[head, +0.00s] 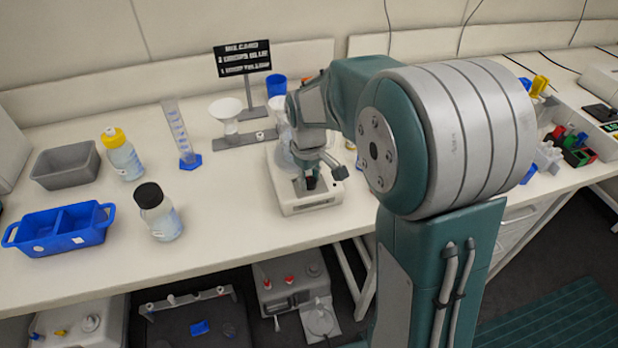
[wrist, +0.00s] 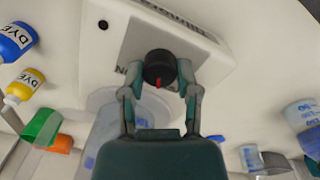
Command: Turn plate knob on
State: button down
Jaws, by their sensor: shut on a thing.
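The plate knob (wrist: 159,68) is a round black knob with a red mark, on the front of a white hot plate device (wrist: 110,50). In the head view the white device (head: 307,203) stands near the front edge of the bench, partly hidden by my arm. My gripper (wrist: 160,85) has its two fingers on either side of the knob, shut on it. In the head view my gripper (head: 311,180) reaches down onto the front of the device. A clear round vessel (wrist: 108,105) shows by the device in the wrist view, partly hidden by my gripper.
A black-capped bottle (head: 158,212), a yellow-capped bottle (head: 122,155), a measuring cylinder (head: 180,135) and a blue tray (head: 60,230) stand left of the device. A funnel stand (head: 230,138) is behind it. The bench front between the black-capped bottle and the device is clear.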

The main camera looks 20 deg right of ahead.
aim_at(307, 179)
jog(key=m, duration=0.6)
jog(key=shift+f, duration=0.1)
jog(key=m, duration=0.6)
jog(key=shift+s+m+g, duration=0.1)
jog(key=shift+m+g, duration=0.2)
dwell(0.3)
jog(key=shift+c, duration=1.7)
grip_release()
notch_tip(307, 179, up, 12)
jog(key=shift+w+a, duration=0.25)
jog(key=shift+w, duration=0.05)
